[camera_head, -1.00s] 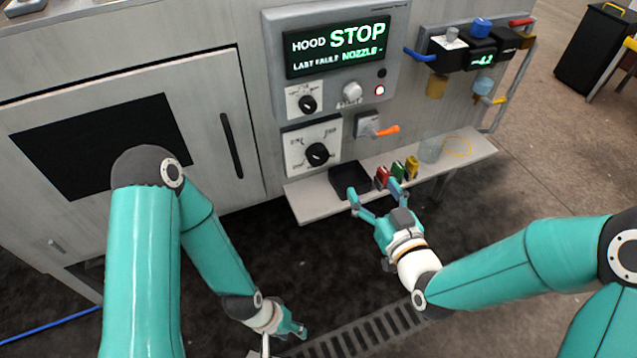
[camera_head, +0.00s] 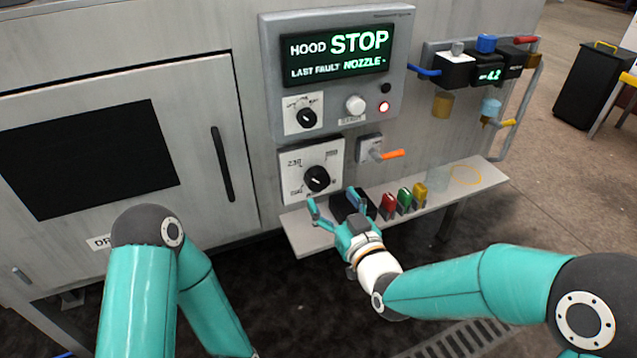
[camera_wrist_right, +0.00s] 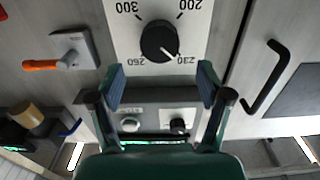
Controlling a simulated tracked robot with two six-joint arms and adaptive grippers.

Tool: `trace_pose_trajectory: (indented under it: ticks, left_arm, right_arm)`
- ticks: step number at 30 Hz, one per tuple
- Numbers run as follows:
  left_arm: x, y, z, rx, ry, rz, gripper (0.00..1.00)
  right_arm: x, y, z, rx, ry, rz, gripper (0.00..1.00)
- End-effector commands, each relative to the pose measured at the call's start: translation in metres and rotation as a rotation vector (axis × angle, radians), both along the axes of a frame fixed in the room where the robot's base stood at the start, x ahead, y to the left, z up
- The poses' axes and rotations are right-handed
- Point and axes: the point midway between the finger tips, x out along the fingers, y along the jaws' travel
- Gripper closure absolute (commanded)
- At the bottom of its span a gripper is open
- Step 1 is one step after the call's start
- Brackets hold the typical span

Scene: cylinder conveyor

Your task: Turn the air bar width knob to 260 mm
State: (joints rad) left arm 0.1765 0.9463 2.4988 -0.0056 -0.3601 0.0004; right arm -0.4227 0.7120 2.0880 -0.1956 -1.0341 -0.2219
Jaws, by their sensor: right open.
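The air bar width knob (camera_head: 317,179) is a round black dial on a white plate (camera_head: 295,184), low on the machine front. In the right wrist view the knob (camera_wrist_right: 160,42) appears upside down, with marks 200, 230, 260 and 300 around it. Its white pointer line points at or near 230. My right gripper (camera_head: 334,200) is open and empty just below and in front of the knob. In the right wrist view its spread fingertips (camera_wrist_right: 162,78) lie either side of the knob's line, apart from it. My left gripper is out of view.
A shelf (camera_head: 305,238) below the plate holds a dark tray (camera_head: 340,207) and red, green and yellow blocks (camera_head: 404,199). An orange-handled switch (camera_head: 390,154) sits right of the knob. A smaller knob (camera_head: 306,117) and a display reading STOP (camera_head: 340,52) are above.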

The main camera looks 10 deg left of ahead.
Motion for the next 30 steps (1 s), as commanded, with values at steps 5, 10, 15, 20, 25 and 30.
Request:
trace_pose_trajectory:
  ticks: [5,10,15,20,25,30]
  left_arm:
    - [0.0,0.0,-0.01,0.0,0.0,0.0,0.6]
    - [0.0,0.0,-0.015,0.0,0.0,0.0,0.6]
    - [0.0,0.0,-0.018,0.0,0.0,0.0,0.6]
    - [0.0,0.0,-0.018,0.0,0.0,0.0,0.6]
    - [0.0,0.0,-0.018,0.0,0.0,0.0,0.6]
    - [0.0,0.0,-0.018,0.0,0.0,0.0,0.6]
  right_arm:
    - [0.03,0.022,-0.002,0.001,-0.002,0.0,0.23]
    - [0.05,0.036,-0.002,0.001,-0.001,0.0,0.23]
    - [0.06,0.043,-0.001,-0.001,0.001,-0.001,0.23]
    - [0.063,0.045,0.0,0.0,0.001,-0.001,0.23]
    - [0.063,0.045,0.0,0.0,0.001,-0.001,0.23]
    - [0.063,0.045,0.0,-0.001,0.001,-0.001,0.48]
